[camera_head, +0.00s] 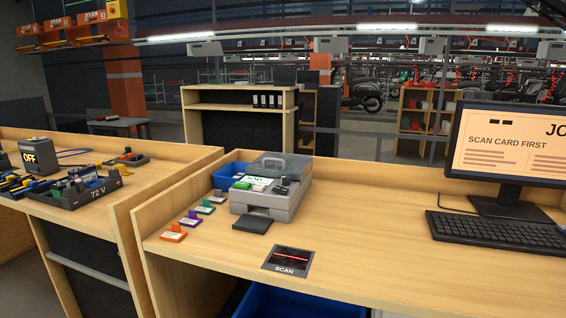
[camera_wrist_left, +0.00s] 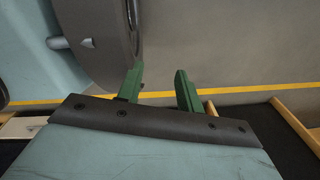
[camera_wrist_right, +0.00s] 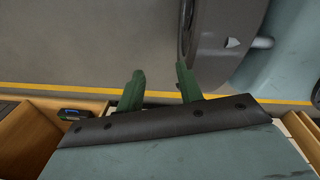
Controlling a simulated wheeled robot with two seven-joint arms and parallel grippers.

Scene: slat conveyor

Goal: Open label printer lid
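The grey label printer (camera_head: 266,204) stands on the wooden desk, left of centre in the head view. Its smoky see-through lid (camera_head: 282,164) with a handle shows at the back of its top and looks tilted up. I cannot tell its exact angle. Green, white and dark parts show in front of it. My left gripper (camera_wrist_left: 157,71) is open and empty in the left wrist view, over the floor. My right gripper (camera_wrist_right: 160,69) is open and empty in the right wrist view, also over the floor. Neither gripper shows in the head view, away from the printer.
A monitor (camera_head: 510,145) and keyboard (camera_head: 492,232) stand right. The desk between is clear.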

